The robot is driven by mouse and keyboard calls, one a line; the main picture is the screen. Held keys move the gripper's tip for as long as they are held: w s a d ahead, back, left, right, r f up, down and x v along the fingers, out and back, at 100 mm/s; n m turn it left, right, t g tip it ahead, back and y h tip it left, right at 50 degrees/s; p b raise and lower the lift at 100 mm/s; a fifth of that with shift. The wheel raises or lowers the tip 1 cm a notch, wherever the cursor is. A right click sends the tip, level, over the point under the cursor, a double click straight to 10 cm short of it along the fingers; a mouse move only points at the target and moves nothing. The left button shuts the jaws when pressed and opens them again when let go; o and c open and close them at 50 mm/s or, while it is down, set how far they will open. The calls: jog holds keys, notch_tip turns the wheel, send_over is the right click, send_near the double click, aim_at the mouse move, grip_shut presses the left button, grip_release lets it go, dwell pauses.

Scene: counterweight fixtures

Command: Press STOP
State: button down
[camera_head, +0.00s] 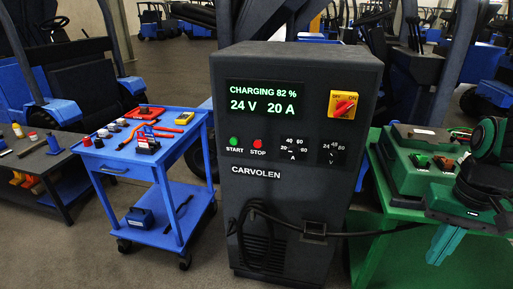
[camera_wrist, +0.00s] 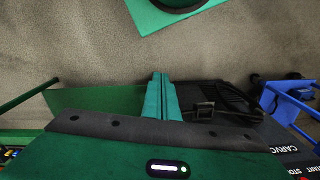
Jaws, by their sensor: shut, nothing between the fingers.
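The charger (camera_head: 292,190) is a dark grey cabinet marked CARVOLEN. Its lit display (camera_head: 265,101) reads CHARGING 82 %, 24 V 20 A. The round red STOP button (camera_head: 257,143) is on its front panel, just right of the green START button (camera_head: 234,141). My gripper (camera_head: 440,246) is at the right, in front of the green cart, well apart from the charger's panel. Its teal fingers are together and empty, pointing down; they also show in the wrist view (camera_wrist: 160,98).
A red-and-yellow rotary switch (camera_head: 344,105) is at the charger's upper right. A black cable (camera_head: 385,233) runs right from the charger towards my gripper. A green cart (camera_head: 365,255) stands right, a blue trolley (camera_head: 135,160) with tools left. Floor shows between trolley and charger.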

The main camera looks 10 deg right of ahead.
jog(key=w+a+f+n+t, duration=0.1)
jog(key=w+a+n+t, duration=0.2)
jog(key=w, duration=0.6)
jog(key=w+a+f+n+t+h, duration=0.1)
jog(key=w+a+n+t, duration=0.1)
jog(key=w+n, duration=0.45)
jog(key=w+a+n+t, duration=0.2)
jog(key=w+a+n, duration=0.1)
jog(key=w, duration=0.7)
jog(key=w+a+n+t+y, duration=0.1)
jog(key=w+a+n, duration=0.3)
jog(key=a, duration=0.4)
jog(key=w+a+n+t+y, duration=0.2)
jog(key=w+a+n, duration=0.1)
jog(key=a, duration=0.6)
jog(key=w+a+n+t+y, duration=0.2)
jog(key=w+a+n, duration=0.2)
jog(key=a, duration=0.5)
jog(key=shift+w+r+n, duration=0.35)
jog(key=shift+r+n, duration=0.1)
jog(key=shift+n, duration=0.1)
jog(key=shift+w+d, duration=0.1)
send_near(258, 148)
jog(key=shift+w+a+f, duration=0.65)
jog(key=shift+w+a, duration=0.3)
jog(key=shift+w+a+f, duration=0.65)
jog(key=shift+w+a, duration=0.3)
jog(key=shift+w, duration=0.05)
jog(key=shift+w+d, duration=0.1)
jog(key=shift+w, duration=0.05)
